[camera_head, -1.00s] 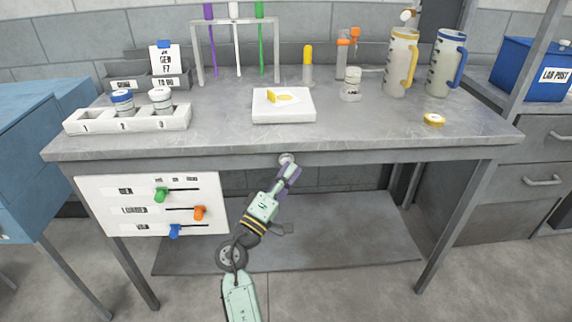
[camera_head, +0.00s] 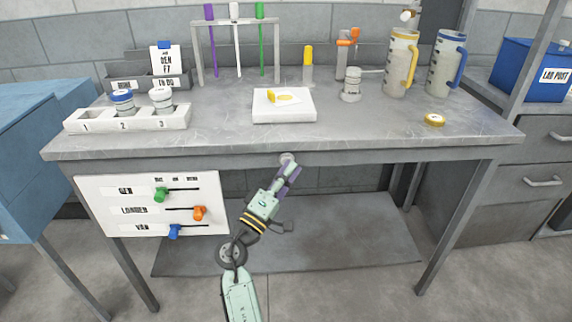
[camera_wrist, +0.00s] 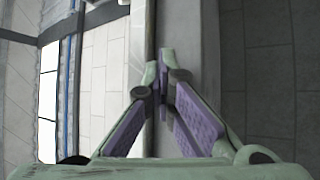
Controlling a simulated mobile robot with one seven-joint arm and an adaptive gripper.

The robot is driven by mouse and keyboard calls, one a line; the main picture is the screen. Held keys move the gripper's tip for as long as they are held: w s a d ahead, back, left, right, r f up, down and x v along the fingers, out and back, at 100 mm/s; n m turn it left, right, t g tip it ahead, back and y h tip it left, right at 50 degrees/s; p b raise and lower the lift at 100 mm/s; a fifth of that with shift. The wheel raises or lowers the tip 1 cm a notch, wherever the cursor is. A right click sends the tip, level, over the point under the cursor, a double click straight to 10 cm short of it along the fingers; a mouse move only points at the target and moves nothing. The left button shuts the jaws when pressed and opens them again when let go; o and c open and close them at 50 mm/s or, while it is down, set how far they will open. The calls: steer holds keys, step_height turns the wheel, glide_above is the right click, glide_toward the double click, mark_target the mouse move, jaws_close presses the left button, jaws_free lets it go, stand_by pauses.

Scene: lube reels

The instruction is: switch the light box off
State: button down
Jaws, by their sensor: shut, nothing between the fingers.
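A white slab (camera_head: 267,113), which looks like the light box, lies on the bench with a pale sheet and a yellow piece on top. Its top looks bright, but I cannot tell for sure whether it is lit. A small pale round knob (camera_head: 287,158) sits on the bench's front edge below it. My gripper (camera_head: 291,166) is shut and empty, its purple-padded fingertips just at the knob; I cannot tell whether they touch it. In the wrist view my gripper (camera_wrist: 165,58) points along the bench edge, and the knob does not show there.
A white slider panel (camera_head: 100,207) hangs under the bench (camera_head: 230,135) at left. A tube rack (camera_head: 198,60), a white cup tray (camera_head: 182,122), two jugs (camera_head: 398,65) and a yellow lid (camera_head: 433,119) stand on the bench. The front middle strip is clear.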

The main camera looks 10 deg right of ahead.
steer(key=shift+w, duration=0.1)
stand_by(0.3)
steer(key=s+b, duration=0.1)
steer(key=s, duration=0.5)
steer(key=shift+a, duration=0.15)
steer(key=shift+f, duration=0.1)
